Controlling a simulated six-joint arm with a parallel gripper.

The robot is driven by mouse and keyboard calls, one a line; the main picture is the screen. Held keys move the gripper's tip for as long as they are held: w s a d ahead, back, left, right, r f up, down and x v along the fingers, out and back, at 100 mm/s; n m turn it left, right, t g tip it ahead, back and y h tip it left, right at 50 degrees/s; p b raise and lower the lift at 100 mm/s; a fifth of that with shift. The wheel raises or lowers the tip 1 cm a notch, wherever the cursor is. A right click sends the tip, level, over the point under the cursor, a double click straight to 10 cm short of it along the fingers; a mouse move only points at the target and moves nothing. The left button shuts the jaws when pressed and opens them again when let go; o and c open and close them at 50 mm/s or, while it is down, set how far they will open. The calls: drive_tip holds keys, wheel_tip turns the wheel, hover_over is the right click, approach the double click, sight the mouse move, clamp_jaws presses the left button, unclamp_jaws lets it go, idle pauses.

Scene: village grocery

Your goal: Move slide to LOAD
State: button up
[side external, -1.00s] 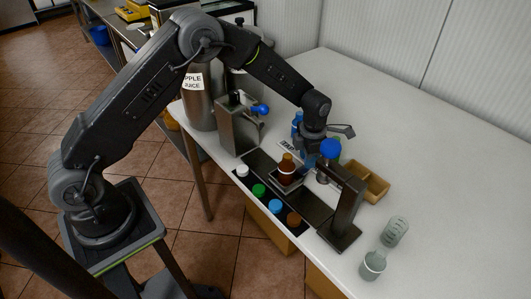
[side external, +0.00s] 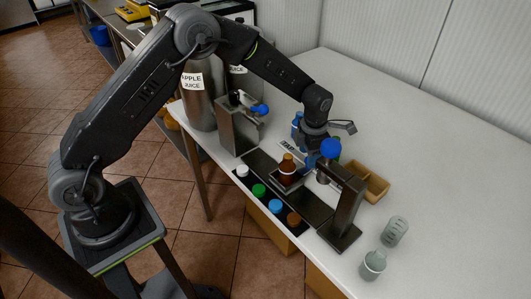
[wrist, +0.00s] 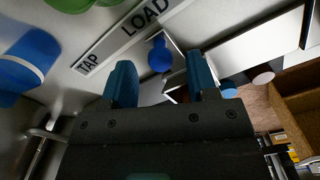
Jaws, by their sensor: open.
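The slide is a dark carriage (side external: 294,181) on a track between two metal posts, with a brown bottle (side external: 287,168) standing upright on it. In the wrist view a blue knob (wrist: 160,56) shows beside the label strip (wrist: 122,38) reading TAP and LOAD, nearer the word LOAD in the picture. My gripper (wrist: 163,80) is open with blue fingertips. The knob appears between and beyond the tips, and I see no contact. In the side view my gripper (side external: 312,157) is low behind the bottle, and the knob is not clear there.
A wooden tray (side external: 372,190) lies behind. Coloured caps (side external: 275,206) line the front edge. The back right counter is bare.

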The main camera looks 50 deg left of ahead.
drive_tip(key=shift+r, duration=2.75)
drive_tip(key=shift+s+r, duration=0.1)
drive_tip(key=shift+r, duration=0.25)
drive_tip(key=s+a+r+m+t, duration=0.3)
drive_tip(key=s+r+m, duration=1)
drive_tip(key=r+m, duration=0.3)
drive_tip(key=s+a+r+m+t, duration=0.2)
drive_tip(key=s+m, duration=1.2)
drive_tip(key=s, duration=0.3)
drive_tip(key=shift+r+m+t, duration=0.2)
drive_tip(key=shift+m+t, duration=0.1)
drive_tip(key=shift+m, duration=0.1)
